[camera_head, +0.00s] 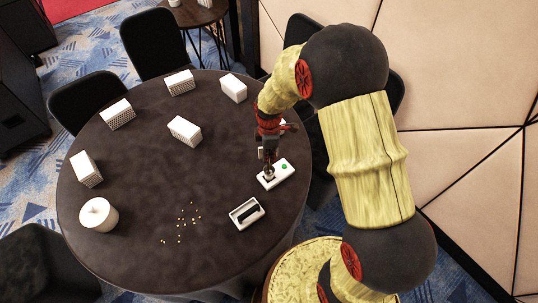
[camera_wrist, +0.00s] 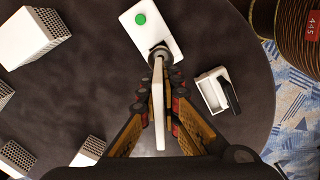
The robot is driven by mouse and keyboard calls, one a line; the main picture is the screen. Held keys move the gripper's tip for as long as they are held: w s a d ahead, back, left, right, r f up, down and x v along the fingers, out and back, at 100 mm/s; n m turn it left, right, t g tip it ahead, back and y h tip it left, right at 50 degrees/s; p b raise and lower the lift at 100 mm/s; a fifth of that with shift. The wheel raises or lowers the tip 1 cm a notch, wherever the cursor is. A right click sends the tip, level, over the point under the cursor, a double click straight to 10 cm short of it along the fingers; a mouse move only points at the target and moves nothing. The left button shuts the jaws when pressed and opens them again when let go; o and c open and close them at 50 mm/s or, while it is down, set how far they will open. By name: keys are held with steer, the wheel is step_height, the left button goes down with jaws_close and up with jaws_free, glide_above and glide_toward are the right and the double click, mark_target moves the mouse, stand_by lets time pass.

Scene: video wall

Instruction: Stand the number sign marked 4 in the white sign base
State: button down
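A thin white plate, seen edge-on (camera_wrist: 158,105), stands between the fingers of my gripper (camera_wrist: 160,78); it appears to be the sign, but its number face is hidden. My gripper is shut on it and points down at the table. Below its tip is a white block with a green dot, the likely sign base (camera_head: 284,172), also in the wrist view (camera_wrist: 150,30). A dark slot shows in the block beside the fingertips. I cannot tell whether the plate touches the slot. In the head view my gripper (camera_head: 268,168) covers the block's left part.
A white tray with a black piece (camera_head: 236,214) lies nearer the table's front edge, right of the gripper in the wrist view (camera_wrist: 205,90). Several white perforated boxes (camera_head: 184,131) and a round white pot (camera_head: 98,215) stand leftward. Small yellow bits (camera_head: 180,225) lie loose.

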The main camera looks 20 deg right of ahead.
steer(key=shift+f, duration=0.3)
steer(key=c, duration=2)
jaws_free()
steer(key=shift+r, duration=0.1)
steer(key=shift+o, duration=0.2)
step_height(320, 180, up, 12)
steer(key=shift+s, duration=0.1)
